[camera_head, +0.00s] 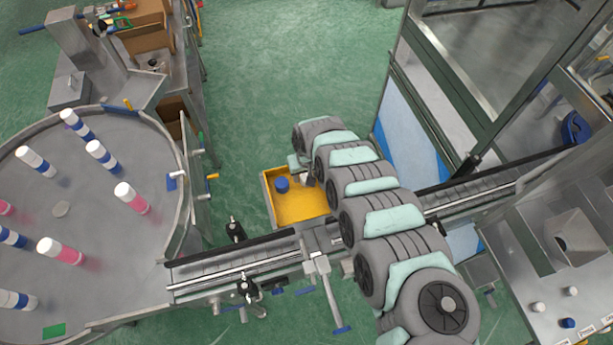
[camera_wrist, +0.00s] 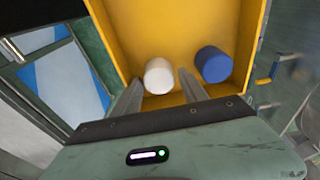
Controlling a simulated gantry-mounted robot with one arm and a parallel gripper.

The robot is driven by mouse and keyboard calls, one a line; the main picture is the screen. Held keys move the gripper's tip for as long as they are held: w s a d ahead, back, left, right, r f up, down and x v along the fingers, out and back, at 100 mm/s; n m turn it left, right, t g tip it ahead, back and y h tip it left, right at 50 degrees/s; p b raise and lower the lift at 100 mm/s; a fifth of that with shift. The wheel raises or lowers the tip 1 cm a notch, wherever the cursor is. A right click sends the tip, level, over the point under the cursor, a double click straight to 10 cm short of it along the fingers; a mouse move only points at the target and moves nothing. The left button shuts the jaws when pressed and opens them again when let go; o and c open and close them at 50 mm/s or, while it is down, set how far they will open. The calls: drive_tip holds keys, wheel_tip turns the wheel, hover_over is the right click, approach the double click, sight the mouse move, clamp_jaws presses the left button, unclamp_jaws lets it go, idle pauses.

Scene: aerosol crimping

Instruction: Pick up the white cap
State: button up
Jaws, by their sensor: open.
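The white cap (camera_wrist: 158,76) is in the yellow bin (camera_wrist: 175,20). In the wrist view it appears between the tips of my open gripper (camera_wrist: 160,80), with a small gap to each finger. I cannot tell how far down the fingers reach beside it. A blue cap (camera_wrist: 213,64) sits to its right, just outside the right finger. In the head view my gripper (camera_head: 307,178) is over the right part of the bin and mostly hides the white cap; the blue cap (camera_head: 282,184) shows to its left.
A conveyor (camera_head: 235,265) runs just in front of the bin. A round table (camera_head: 95,260) with several white, blue and pink cans is at left. A steel machine (camera_head: 560,250) stands at right.

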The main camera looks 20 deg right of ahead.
drive_tip(key=shift+f, duration=0.6)
drive_tip(key=c, duration=1.1)
